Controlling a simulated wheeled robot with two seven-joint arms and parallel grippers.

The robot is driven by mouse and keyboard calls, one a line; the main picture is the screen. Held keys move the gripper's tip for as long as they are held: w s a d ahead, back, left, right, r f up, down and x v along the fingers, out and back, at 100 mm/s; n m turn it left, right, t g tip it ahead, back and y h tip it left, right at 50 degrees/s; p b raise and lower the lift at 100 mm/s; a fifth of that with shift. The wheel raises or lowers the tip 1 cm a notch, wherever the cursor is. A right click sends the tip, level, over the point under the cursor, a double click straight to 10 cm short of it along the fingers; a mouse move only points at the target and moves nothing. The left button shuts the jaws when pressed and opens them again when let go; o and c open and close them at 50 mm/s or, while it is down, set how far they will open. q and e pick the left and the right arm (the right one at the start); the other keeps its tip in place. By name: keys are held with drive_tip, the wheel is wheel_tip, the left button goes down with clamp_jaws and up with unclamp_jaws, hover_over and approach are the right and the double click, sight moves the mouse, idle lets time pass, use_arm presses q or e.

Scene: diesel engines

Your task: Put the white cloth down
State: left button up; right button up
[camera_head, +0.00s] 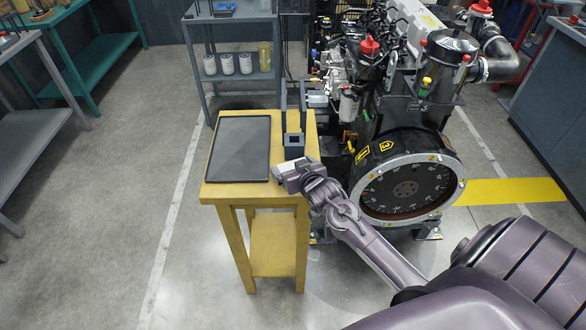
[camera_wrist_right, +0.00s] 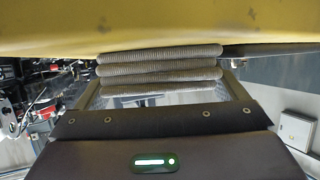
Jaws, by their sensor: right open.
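The white cloth (camera_wrist_right: 160,68) looks pale grey in the right wrist view, folded in several ribbed layers. It lies at my right gripper's fingertips, against the yellow table's surface. In the head view, a small pale patch (camera_head: 291,164) at the gripper's tip looks like the cloth, mostly hidden. My right gripper (camera_head: 288,174) is open at the right front edge of the yellow table (camera_head: 222,191); its fingers also show on either side of the cloth in the right wrist view (camera_wrist_right: 162,86). Whether the fingers still touch the cloth cannot be told. My left gripper is not in view.
A dark flat tray (camera_head: 240,148) covers much of the tabletop. A dark square holder (camera_head: 294,141) stands behind the gripper. The diesel engine (camera_head: 405,185) is close on the right. A grey shelf (camera_head: 235,78) with white canisters stands behind.

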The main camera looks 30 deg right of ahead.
drive_tip(key=c, duration=0.7)
